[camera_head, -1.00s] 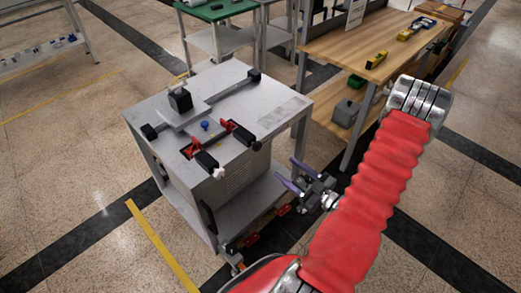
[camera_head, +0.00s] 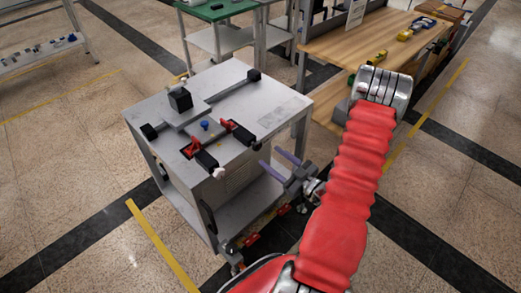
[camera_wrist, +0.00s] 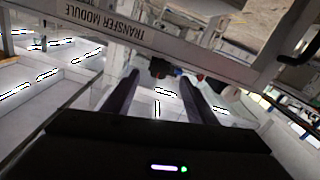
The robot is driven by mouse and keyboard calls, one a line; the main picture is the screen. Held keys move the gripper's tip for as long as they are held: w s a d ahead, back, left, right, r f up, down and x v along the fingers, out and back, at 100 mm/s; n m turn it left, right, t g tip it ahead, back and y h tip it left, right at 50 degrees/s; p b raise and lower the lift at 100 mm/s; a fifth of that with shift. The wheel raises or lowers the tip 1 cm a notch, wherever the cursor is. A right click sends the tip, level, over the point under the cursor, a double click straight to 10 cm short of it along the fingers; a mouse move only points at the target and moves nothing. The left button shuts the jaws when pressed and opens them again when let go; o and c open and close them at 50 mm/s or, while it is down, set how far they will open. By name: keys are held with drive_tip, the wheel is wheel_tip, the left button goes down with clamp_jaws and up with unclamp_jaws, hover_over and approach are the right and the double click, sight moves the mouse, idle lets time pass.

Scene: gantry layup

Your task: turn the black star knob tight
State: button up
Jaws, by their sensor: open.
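The grey cart (camera_head: 165,110) carries a fixture with two red clamps (camera_head: 191,149) and black parts. A dark knob-like part (camera_head: 257,146) sits at the cart's near right edge; it is too small to tell if it is the black star knob. My gripper (camera_head: 270,156) is open and empty, its purple fingers just right of the cart and pointing at its side. In the wrist view a dark roundish part (camera_wrist: 158,68) shows between my fingertips (camera_wrist: 160,77), beyond them. Its star shape cannot be made out.
A black cube (camera_head: 180,99) and a small blue knob (camera_head: 205,125) stand on the cart top. A wooden bench (camera_head: 335,50) stands behind right, and a green-topped table (camera_head: 218,10) behind. Floor left of the cart is clear.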

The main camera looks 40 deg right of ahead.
sight(259, 148)
drive_tip(key=shift+w+a, duration=0.25)
drive_tip(key=shift+w, duration=1.4)
drive_tip(key=shift+w+a, duration=0.2)
drive_tip(key=shift+w, duration=1.45)
drive_tip(key=shift+c, duration=0.6)
drive_tip(key=c, duration=0.9)
